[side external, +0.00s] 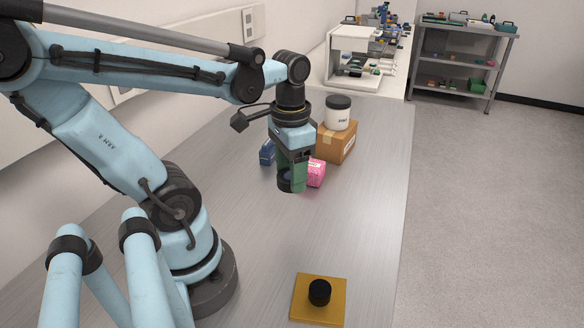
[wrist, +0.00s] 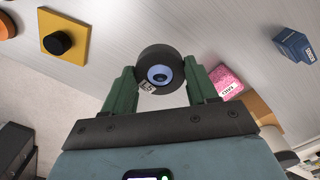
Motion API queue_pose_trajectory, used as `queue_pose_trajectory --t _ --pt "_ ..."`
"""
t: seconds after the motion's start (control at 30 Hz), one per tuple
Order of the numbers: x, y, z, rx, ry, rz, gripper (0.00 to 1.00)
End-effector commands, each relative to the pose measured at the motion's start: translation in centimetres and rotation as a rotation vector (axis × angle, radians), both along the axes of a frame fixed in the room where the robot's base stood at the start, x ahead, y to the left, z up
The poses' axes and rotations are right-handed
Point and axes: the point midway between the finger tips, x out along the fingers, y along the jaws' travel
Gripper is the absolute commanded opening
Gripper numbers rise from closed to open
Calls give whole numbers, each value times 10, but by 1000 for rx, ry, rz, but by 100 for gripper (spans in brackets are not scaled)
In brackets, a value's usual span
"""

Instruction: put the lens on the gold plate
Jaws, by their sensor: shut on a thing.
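My gripper (side external: 291,180) has green fingers and is shut on the lens (side external: 285,183), a short dark cylinder. It holds the lens above the grey bench, well away from the gold plate (side external: 303,313). In the wrist view the lens (wrist: 165,58) shows as a black ring with a bluish glass centre between the fingertips (wrist: 160,85). The gold plate is square and lies flat near the front of the side view; it also shows at the upper left of the wrist view (wrist: 50,20). A black round knob-like piece (side external: 319,292) stands on the middle of the plate.
Behind my gripper are a pink package (side external: 316,174), a blue box (side external: 267,153) and a cardboard box (side external: 337,147) bearing a white jar (side external: 337,117) with a dark lid. The bench between gripper and plate looks clear. A shelf rack (side external: 463,60) stands far back.

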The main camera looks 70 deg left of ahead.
Motion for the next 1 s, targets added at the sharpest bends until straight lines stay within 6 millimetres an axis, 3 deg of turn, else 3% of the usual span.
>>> queue_pose_trajectory --t 0.23,0.47,0.7,1.0 --pt "3 -62 8 0 0 -279 26" --pt "-9 -115 15 -1 0 -531 26" --pt "-35 -164 22 -1 0 -794 26" --pt "-83 -211 31 -1 0 -1121 26"
